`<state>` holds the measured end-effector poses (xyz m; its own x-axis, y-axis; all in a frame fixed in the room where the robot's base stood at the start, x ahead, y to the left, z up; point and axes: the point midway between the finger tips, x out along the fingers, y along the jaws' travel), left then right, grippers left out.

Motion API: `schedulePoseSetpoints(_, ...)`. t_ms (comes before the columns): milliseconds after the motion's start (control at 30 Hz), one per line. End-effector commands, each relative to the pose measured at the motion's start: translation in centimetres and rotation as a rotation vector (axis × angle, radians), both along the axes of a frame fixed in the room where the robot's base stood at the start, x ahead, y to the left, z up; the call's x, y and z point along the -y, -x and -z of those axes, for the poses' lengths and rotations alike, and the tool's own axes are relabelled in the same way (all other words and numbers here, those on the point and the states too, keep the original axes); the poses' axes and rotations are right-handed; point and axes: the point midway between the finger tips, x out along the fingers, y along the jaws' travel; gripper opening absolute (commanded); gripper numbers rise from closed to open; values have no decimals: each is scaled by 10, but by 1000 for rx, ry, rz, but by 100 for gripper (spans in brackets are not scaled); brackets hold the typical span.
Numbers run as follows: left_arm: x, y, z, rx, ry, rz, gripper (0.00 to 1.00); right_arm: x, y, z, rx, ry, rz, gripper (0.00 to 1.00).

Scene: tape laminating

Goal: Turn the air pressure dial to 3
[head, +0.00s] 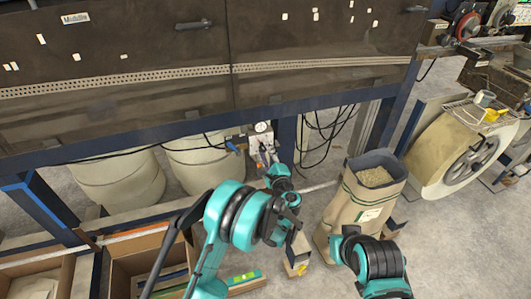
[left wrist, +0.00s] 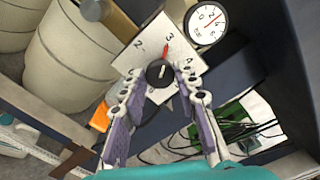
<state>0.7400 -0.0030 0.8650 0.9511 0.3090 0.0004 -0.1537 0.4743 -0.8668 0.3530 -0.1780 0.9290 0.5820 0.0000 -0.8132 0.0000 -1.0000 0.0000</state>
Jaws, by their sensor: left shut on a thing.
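The air pressure dial is a black round knob (left wrist: 159,71) on a white plate (left wrist: 142,50) with printed numbers, seen in the left wrist view. Its red pointer (left wrist: 166,51) points at or very near the 3. My left gripper (left wrist: 161,80) has one finger on each side of the knob and is shut on it. A round white pressure gauge (left wrist: 207,22) sits beside the plate; it also shows in the head view (head: 262,127). In the head view my left gripper (head: 268,158) is at the small valve unit, and my wrist partly hides the dial. My right gripper is not seen.
A paper sack (head: 358,207) filled with granules stands right of my left arm. Pale drums (head: 117,185) stand under the machine frame. Loose black cables (head: 322,135) hang near the dial. Open cardboard boxes (head: 130,270) lie at lower left.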

Motion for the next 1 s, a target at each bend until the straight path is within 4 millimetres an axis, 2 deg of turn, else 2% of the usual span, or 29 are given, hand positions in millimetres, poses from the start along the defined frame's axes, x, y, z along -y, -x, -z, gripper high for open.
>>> schedulePoseSetpoints(167, 0, 0, 0, 0, -1, 0, 1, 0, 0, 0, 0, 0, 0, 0)
schedulePoseSetpoints(200, 0, 0, 0, 0, -1, 0, 41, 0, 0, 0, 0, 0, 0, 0)
schedulePoseSetpoints(233, 0, 0, 0, 0, -1, 0, 48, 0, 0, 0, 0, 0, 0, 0)
schedulePoseSetpoints(267, 0, 0, 0, 0, -1, 0, 51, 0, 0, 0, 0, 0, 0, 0)
schedulePoseSetpoints(533, 0, 0, 0, 0, -1, 0, 51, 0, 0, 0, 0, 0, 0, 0)
schedulePoseSetpoints(667, 4, 8, 0, 0, -1, 2, 51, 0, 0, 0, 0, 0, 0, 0)
schedulePoseSetpoints(767, 9, 23, 0, 0, -1, 2, 51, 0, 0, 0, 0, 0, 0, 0)
schedulePoseSetpoints(1000, 26, 74, 0, -1, -1, 4, 51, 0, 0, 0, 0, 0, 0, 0)
